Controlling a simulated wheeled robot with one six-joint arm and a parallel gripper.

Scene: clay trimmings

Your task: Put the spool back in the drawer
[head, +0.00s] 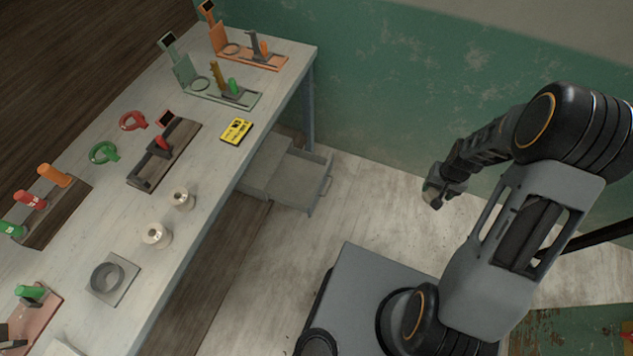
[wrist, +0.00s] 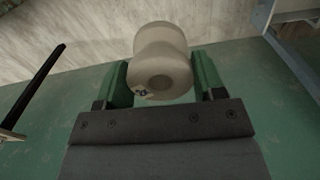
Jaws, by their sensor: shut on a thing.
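A cream spool (wrist: 163,60) with a small dark mark sits between the green finger pads of my gripper (wrist: 163,82) in the wrist view. My gripper is shut on it. In the head view my gripper (head: 437,194) hangs over the floor to the right of the drawer, apart from it. The held spool cannot be made out there. The grey drawer (head: 318,186) is pulled open under the table, and its inside looks empty as far as I can see. Two similar pale spools, one nearer (head: 157,236) and one farther (head: 182,199), stand on the table.
The long table (head: 220,172) carries a yellow labelled block (head: 236,131), a grey ring on a plate (head: 108,278), a dark wooden tray (head: 150,178) and coloured-handled tools. A green wall (head: 400,110) stands behind. The floor between drawer and gripper is clear.

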